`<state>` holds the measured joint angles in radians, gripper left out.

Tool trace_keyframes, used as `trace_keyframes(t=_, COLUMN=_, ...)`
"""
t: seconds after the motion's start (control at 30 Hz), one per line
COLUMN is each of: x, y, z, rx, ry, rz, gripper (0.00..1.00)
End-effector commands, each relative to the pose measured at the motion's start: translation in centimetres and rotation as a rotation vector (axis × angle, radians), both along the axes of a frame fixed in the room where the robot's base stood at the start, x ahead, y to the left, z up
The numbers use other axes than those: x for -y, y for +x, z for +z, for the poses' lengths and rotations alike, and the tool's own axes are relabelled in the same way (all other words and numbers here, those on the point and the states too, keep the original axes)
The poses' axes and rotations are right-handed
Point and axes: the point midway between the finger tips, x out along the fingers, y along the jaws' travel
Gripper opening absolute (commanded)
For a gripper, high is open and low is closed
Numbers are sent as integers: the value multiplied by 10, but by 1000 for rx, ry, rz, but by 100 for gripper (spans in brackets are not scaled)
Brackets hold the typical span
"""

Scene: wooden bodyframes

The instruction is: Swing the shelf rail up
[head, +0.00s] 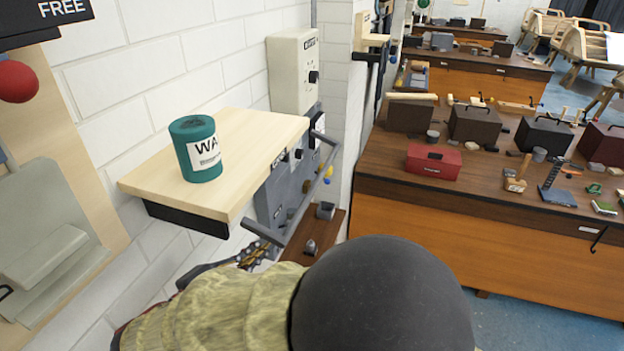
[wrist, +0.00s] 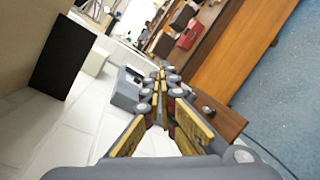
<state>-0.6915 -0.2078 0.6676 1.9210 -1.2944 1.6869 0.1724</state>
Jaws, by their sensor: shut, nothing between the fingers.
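The shelf rail (head: 307,197) is a grey bar with arms, in the head view. It hangs out in front of the right-hand edge of a pale wooden shelf (head: 238,142), sloping from lower left to upper right. My gripper (head: 262,252) is just below the rail's lower left end, partly hidden behind my own arm. I cannot tell whether it touches the rail. In the wrist view my gripper (wrist: 160,82) has its fingers together with nothing between them. I cannot make out the rail in the wrist view.
A green labelled tin (head: 196,150) stands on the shelf. Grey boxes (head: 290,180) are on the white brick wall behind the rail, above a small brown ledge (head: 318,240). A wooden workbench (head: 480,215) with a red box (head: 433,161) stands to the right. Blue floor lies beyond.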

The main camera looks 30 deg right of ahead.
Motion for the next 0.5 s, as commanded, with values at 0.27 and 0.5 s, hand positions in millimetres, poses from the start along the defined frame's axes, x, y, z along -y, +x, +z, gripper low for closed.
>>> trace_keyframes(t=0.27, x=-7, y=8, z=73, rx=213, ry=-183, rz=8, gripper=0)
trace_keyframes(t=0.5, x=-6, y=5, z=76, rx=230, ry=-187, rz=-4, gripper=0)
